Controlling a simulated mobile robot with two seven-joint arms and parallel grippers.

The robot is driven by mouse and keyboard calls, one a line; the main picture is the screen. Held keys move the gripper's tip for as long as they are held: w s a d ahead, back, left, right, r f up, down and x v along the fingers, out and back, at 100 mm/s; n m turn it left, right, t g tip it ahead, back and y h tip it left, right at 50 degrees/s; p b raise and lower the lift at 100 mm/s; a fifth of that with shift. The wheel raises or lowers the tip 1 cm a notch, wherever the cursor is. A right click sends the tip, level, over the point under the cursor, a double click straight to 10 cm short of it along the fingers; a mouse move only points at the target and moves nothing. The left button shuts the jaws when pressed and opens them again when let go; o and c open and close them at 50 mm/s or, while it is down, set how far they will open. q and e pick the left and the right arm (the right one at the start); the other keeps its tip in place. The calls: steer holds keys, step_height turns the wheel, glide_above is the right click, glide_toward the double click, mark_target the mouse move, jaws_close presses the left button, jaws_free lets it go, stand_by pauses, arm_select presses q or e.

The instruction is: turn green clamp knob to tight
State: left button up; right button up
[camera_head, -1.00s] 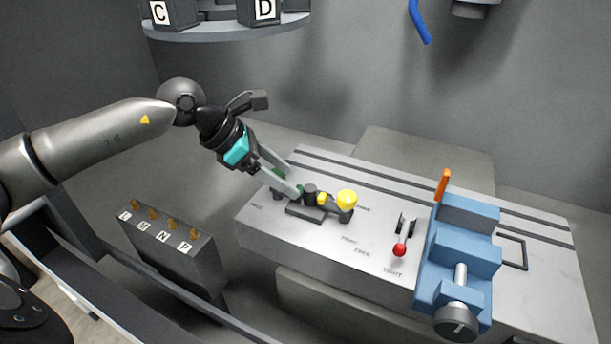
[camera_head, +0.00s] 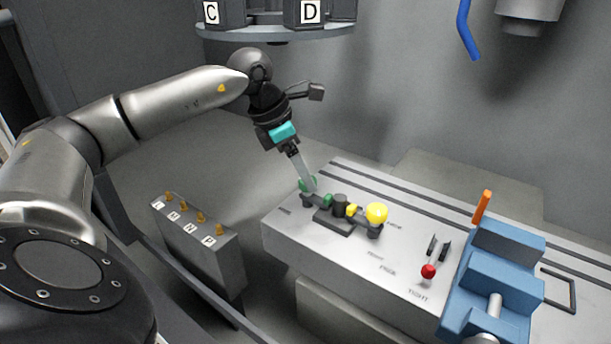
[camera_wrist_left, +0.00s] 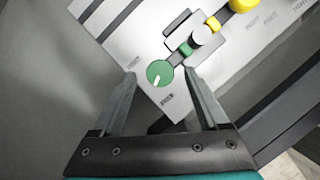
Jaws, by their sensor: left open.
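The green clamp knob (camera_head: 306,183) is at the left end of a small clamp assembly on the grey table. In the left wrist view the knob (camera_wrist_left: 160,73) is round with a white pointer line, which points down and slightly left. My left gripper (camera_head: 311,188) is open and points down at the knob, partly covering it in the head view. In the wrist view the left gripper's fingertips (camera_wrist_left: 161,75) appear on either side of the knob; contact cannot be told. My right gripper is not in view.
A yellow knob (camera_head: 376,213) and a dark cylinder (camera_head: 340,204) share the clamp assembly. A red-tipped lever (camera_head: 428,271) and a blue vise (camera_head: 500,265) with an orange handle (camera_head: 482,206) stand to the right. A grey box with brass pegs (camera_head: 196,247) is at left.

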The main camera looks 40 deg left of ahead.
arm_select(q)
steer(key=shift+w+d+f, duration=0.1)
steer(key=shift+w+f, duration=0.15)
steer(key=shift+f, duration=0.4)
jaws_close()
